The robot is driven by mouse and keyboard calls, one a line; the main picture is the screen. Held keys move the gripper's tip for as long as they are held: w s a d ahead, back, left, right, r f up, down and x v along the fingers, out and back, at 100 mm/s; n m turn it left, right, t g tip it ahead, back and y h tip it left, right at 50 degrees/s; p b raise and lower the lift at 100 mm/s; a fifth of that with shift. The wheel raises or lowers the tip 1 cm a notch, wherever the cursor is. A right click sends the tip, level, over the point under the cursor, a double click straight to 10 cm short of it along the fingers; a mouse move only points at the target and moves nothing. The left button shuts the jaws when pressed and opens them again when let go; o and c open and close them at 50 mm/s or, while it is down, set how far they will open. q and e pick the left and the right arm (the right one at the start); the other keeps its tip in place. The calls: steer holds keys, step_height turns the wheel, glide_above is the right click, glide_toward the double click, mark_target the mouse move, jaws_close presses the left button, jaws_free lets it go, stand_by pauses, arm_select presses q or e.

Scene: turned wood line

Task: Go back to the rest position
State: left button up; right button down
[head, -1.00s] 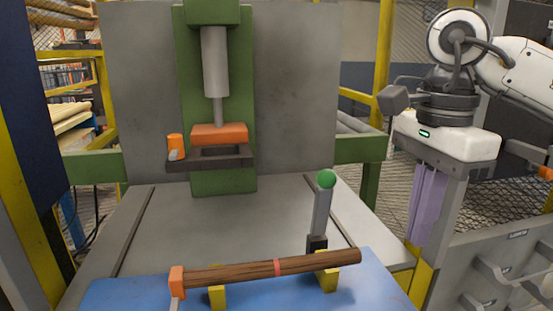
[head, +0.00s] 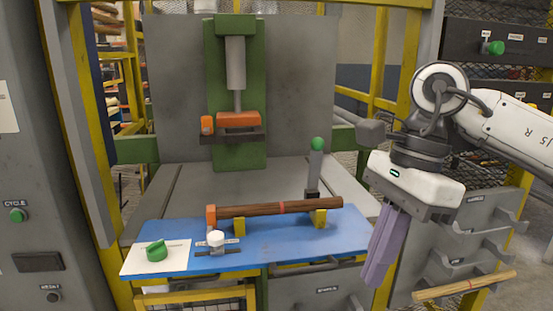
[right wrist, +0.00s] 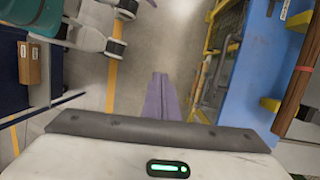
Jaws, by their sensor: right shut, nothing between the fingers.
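My right gripper (head: 375,278) hangs down at the right of the press station, in front of the grey panel. Its two purple fingers are together with nothing between them. The shut fingers also show in the right wrist view (right wrist: 160,82), pointing over the open floor. The gripper is to the right of the blue table top (head: 290,247) and apart from it. My left gripper is in neither view.
A brown wooden rod (head: 255,209) with a red band lies on yellow supports on the table. A green-knobbed lever (head: 317,146) stands behind it. A green press (head: 238,148) is at the back. A pale rod (head: 465,287) lies by the lower right hooks.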

steer(key=s+a+f+m+g+y, duration=0.15)
steer(key=s+a+y, duration=0.25)
steer(key=a, duration=0.4)
steer(key=s+a+f+g+y, duration=0.2)
steer(key=s+a+g+y, duration=0.15)
steer(key=a, duration=0.45)
steer(key=w+a+r+m+t+y, duration=0.25)
steer(key=a+r+m+y, duration=0.3)
steer(key=m+y, duration=0.6)
steer(key=w+d+f+m+t+h, duration=0.1)
steer(key=w+d+f+m+t, duration=0.25)
steer(key=m+t, duration=0.5)
steer(key=w+d+f+m+t+h, duration=0.1)
steer(key=w+d+f+m+t, duration=0.2)
steer(key=m+t, duration=0.6)
steer(key=w+d+f+m+t+h, duration=0.1)
steer(key=d+f+m+h, duration=0.3)
steer(key=f+m+h, duration=0.3)
steer(key=w+d+f+m+t+h, duration=0.1)
steer(key=d+f+m+t+h, duration=0.2)
steer(key=f+m, duration=0.55)
steer(key=s+d+f+m+g+h, duration=0.3)
steer(key=s+d+f+m+g, duration=0.1)
steer(key=s+f, duration=0.5)
steer(key=s+d+f+m+g+h, duration=0.4)
steer(key=s+f, duration=0.6)
steer(key=f, duration=0.4)
steer(key=shift+d+f+g+p, duration=0.2)
steer(key=shift+d+g+p, duration=0.3)
steer(key=shift+d, duration=0.45)
